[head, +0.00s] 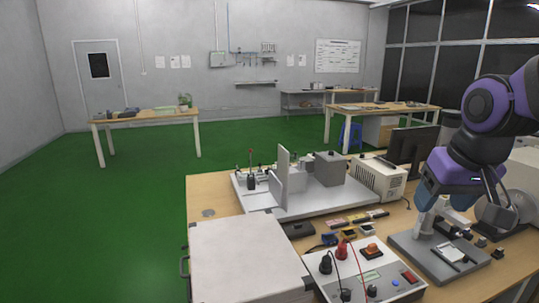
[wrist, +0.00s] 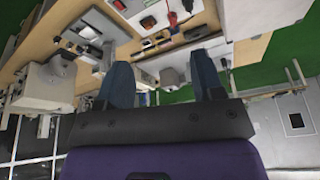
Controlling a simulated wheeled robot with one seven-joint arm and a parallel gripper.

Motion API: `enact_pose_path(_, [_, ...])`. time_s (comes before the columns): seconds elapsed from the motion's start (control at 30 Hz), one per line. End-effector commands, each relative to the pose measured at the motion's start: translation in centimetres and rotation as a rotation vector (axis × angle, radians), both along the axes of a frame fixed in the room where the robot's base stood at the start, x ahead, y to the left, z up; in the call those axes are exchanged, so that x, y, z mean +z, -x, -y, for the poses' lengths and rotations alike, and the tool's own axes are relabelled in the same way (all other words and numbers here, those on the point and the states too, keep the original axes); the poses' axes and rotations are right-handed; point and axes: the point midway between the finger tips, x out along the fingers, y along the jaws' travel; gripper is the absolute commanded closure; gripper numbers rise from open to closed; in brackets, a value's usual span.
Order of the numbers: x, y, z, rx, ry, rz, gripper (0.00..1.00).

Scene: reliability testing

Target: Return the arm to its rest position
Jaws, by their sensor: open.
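My arm (head: 490,110), purple and black, is bent at the right side of the head view, above the right part of the workbench (head: 207,193). My gripper (head: 428,200) hangs there with its blue fingers near a grey test stand (head: 422,258); I cannot tell whether they touch it. In the wrist view my gripper (wrist: 163,72) has its two blue fingers wide apart. Nothing is held between them; only bench equipment shows in the gap beyond. Part of the bench behind the arm is hidden.
A white meter box (head: 365,275) with red and black leads stands in front. A large white box (head: 245,260) is front left. A beige instrument (head: 379,178) and dark monitor (head: 411,150) stand behind. Green floor (head: 120,220) at left is clear.

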Motion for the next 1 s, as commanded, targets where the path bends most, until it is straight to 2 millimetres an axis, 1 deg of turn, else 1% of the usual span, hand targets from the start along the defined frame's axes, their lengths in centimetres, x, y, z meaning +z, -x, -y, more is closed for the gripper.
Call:
enact_pose_path(0.03, [0.8, 1.3, 0.2, 0.001, 0.001, 0.021, 0.38])
enact_pose_path(0.2, [2.4, 5.4, 0.7, 0.004, 0.006, 0.067, 0.38])
enact_pose_path(0.3, [2.9, 7.6, 0.9, 0.009, 0.010, 0.091, 0.38])
enact_pose_path(0.43, [3.3, 9.5, 1.0, 0.011, 0.014, 0.111, 0.38])
enact_pose_path(0.5, [3.3, 10.1, 1.1, 0.011, 0.015, 0.118, 0.38])
enact_pose_path(0.6, [3.4, 10.5, 1.1, 0.012, 0.016, 0.121, 0.38])
enact_pose_path(1.0, [3.4, 10.6, 1.1, 0.013, 0.017, 0.121, 0.38])
